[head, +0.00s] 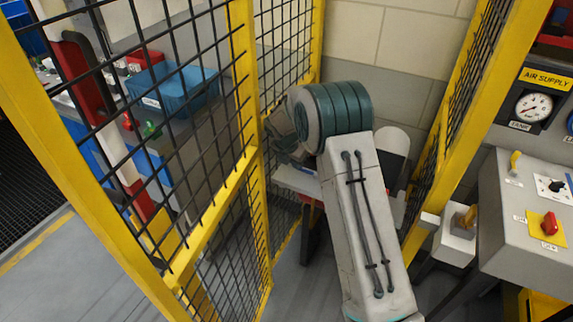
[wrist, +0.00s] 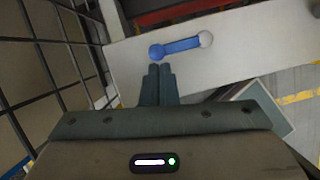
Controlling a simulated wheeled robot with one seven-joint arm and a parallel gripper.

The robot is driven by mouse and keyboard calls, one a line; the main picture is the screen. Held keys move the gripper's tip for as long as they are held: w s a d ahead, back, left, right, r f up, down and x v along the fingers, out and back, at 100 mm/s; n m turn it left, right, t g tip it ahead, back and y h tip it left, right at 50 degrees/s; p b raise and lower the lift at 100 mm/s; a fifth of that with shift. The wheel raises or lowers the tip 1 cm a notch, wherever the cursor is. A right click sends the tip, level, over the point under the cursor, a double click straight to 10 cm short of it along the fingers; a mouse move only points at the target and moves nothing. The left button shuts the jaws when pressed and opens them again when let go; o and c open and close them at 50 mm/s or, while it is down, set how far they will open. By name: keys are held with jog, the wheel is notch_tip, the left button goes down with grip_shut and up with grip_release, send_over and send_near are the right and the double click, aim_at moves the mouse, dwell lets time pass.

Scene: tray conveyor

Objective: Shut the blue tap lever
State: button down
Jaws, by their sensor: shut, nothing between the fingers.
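The blue tap lever (wrist: 182,45) shows in the wrist view, lying across a pale grey surface just beyond my fingertips. It has a round blue end on the left and a round whitish end on the right, tilted slightly up to the right. My gripper (wrist: 159,69) is shut and empty, its fingertips close below the lever's blue left end. I cannot tell whether they touch it. In the head view my arm hides the lever, and the fingers cannot be made out.
A yellow-framed mesh fence (head: 243,100) stands close on the left of my arm, and its dark mesh (wrist: 45,50) fills the wrist view's left side. Another yellow post (head: 470,130) stands on the right. A grey control box (head: 500,215) with a red knob is further right.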

jog(key=shift+s+a, duration=0.1)
jog(key=shift+s+r, duration=0.1)
jog(key=shift+s, duration=0.65)
jog(key=s+d+r+m+b, duration=0.1)
jog(key=s+r+m, duration=0.2)
jog(key=s+r, duration=0.3)
jog(key=s+d+r+m, duration=0.2)
jog(key=s+r+m, duration=0.15)
jog(key=r, duration=0.45)
jog(key=s+d+r+m+y, duration=0.1)
jog(key=s+d+m, duration=0.2)
jog(key=s+m, duration=0.7)
jog(key=s+d+r+m+y, duration=0.1)
jog(key=s+d+r+m, duration=0.1)
jog(key=s+m, duration=0.9)
jog(key=s+d, duration=0.1)
jog(key=s, duration=0.6)
jog(key=shift+r+y, duration=0.3)
jog(key=shift+m, duration=0.25)
